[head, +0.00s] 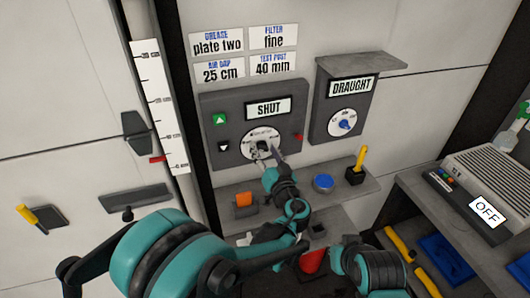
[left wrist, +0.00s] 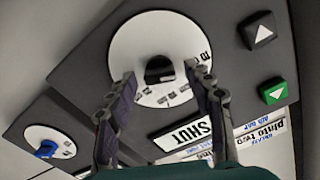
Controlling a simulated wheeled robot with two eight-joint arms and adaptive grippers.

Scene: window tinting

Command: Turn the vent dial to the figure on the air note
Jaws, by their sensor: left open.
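The air note (head: 223,72) on the wall is headed "AIR GAP" and reads "25 cm". Below it, a dark panel marked "SHUT" (head: 268,108) carries a round white dial (head: 250,141) with a black knob. In the left wrist view the white dial (left wrist: 185,35) and black knob (left wrist: 158,70) show upside down; the scale figures are too small to read surely. My left gripper (head: 263,155) is open in front of this dial. In the left wrist view its fingertips (left wrist: 160,76) stand either side of the knob; contact cannot be told.
A "DRAUGHT" panel with a blue-knobbed dial (head: 344,123) stands to the right, under a small ledge. Green (head: 220,119) and black (head: 223,147) arrow buttons sit left of the white dial. A shelf below holds a blue round item (head: 323,182) and a yellow-handled tool (head: 360,159).

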